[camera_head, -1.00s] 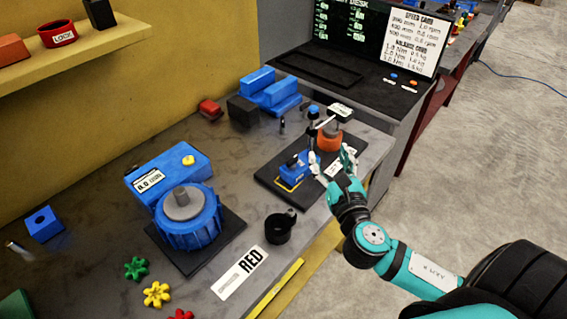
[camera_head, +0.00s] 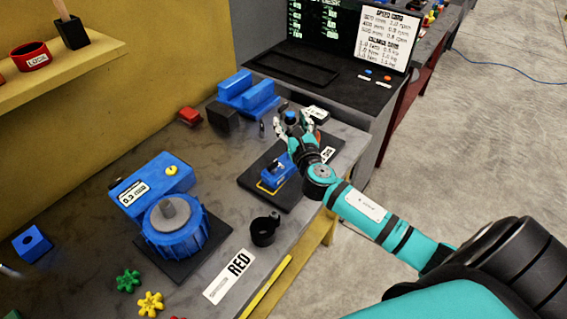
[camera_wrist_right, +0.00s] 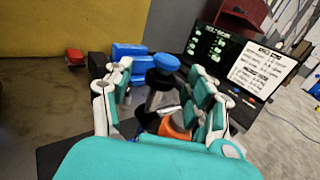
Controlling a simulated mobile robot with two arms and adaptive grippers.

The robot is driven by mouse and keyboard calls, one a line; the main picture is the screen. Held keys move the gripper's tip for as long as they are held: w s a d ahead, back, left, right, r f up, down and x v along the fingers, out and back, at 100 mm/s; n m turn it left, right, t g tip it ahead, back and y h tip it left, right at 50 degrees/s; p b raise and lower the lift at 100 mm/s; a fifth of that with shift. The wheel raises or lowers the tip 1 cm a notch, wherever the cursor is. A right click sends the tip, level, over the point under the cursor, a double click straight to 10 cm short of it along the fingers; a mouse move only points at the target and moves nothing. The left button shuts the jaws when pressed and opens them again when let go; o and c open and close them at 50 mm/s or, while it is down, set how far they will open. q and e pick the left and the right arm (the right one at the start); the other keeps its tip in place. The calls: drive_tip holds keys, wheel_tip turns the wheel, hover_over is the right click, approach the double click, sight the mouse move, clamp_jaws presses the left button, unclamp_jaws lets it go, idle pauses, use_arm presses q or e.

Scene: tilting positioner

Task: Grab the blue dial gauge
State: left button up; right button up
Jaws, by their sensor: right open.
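The dial gauge appears to be the small blue round head (camera_head: 290,117) on a dark stand. In the right wrist view it is a blue disc (camera_wrist_right: 166,62) on a black body, above a grey post. My right gripper (camera_head: 295,128) is open over the black base plate (camera_head: 255,187). In the wrist view the blue head shows between and beyond its fingers (camera_wrist_right: 160,80); I see no contact. The gripper hides much of the stand in the head view. My left gripper is not in view.
A small blue block (camera_head: 277,173) sits on the base plate. An orange part (camera_wrist_right: 174,128) stands close to the right finger. A blue stepped block (camera_head: 247,93) and a black block (camera_head: 221,116) stand behind. A blue motor-like unit (camera_head: 174,225) is at left.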

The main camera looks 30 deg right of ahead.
drive_tip(key=shift+w+d, duration=0.1)
drive_tip(key=shift+w, duration=0.35)
drive_tip(key=shift+s, duration=0.1)
drive_tip(key=shift+c, duration=0.3)
drive_tip(key=shift+c, duration=1)
clamp_jaws()
drive_tip(key=shift+r, duration=0.1)
